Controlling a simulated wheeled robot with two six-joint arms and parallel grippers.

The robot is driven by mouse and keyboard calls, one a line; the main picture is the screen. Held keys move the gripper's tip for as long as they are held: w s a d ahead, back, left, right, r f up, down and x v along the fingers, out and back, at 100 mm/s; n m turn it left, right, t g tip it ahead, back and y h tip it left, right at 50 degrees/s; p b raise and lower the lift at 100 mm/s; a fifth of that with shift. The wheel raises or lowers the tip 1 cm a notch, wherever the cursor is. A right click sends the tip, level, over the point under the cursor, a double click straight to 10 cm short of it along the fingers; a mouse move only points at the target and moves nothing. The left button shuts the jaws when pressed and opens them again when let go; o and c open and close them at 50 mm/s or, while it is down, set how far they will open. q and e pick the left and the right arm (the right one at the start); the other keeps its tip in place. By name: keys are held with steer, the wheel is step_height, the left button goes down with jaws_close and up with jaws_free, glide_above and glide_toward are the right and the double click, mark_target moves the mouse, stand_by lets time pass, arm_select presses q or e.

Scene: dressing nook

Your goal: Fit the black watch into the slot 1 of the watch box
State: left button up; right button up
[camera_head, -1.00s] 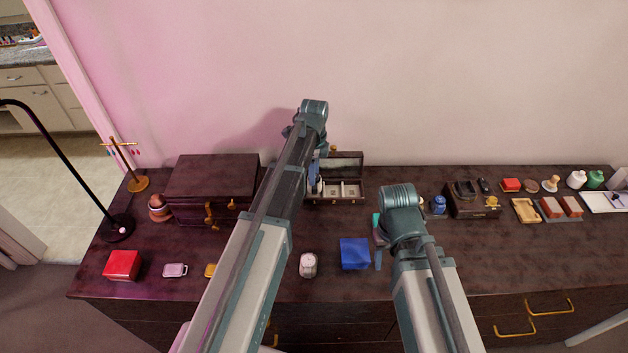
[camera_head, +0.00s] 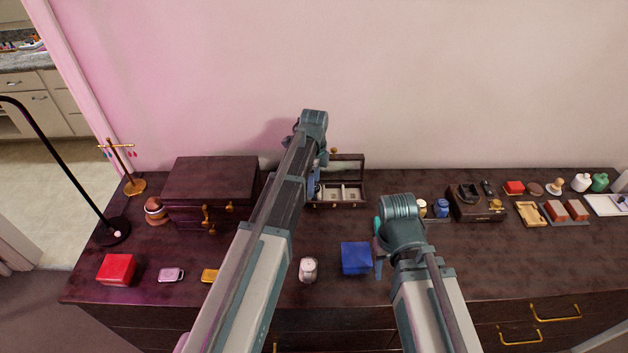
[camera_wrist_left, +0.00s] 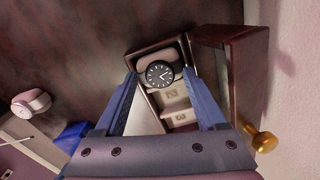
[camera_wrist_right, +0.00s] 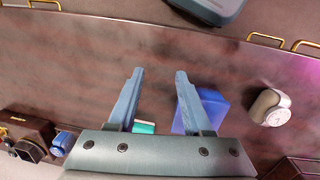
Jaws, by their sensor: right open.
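The watch box (camera_head: 338,204) stands open near the wall, its lid raised; it also shows in the left wrist view (camera_wrist_left: 152,48). The black watch (camera_wrist_left: 159,73), with a round black dial on a pale cushion, sits in the end compartment, leftmost in the head view, where my arm hides it. Two compartments beside it look empty. My left gripper (camera_wrist_left: 161,74) is open, its fingertips on either side of the watch and cushion; I cannot tell whether they touch. My right gripper (camera_wrist_right: 159,72) is open and empty above the dresser, near a blue box (camera_head: 356,257).
A white watch (camera_head: 308,270), a pink watch (camera_head: 171,275), a yellow item (camera_head: 211,275) and a red box (camera_head: 117,269) lie along the front. A dark jewellery chest (camera_head: 210,190) stands left of my left arm. Several small items fill the right side. The front middle has some clear room.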

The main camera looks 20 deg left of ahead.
arm_select(q)
steer(key=shift+r, duration=0.1)
step_height(320, 180, up, 13)
steer(key=p, duration=1.3)
steer(key=s+d+n, duration=0.6)
steer(key=s+n, duration=0.1)
steer(key=s, duration=0.5)
steer(key=s+d+n+y, duration=0.1)
steer(key=s+d+n, duration=0.6)
steer(key=s, duration=0.5)
steer(key=shift+d, duration=0.2)
arm_select(e)
step_height(320, 180, up, 13)
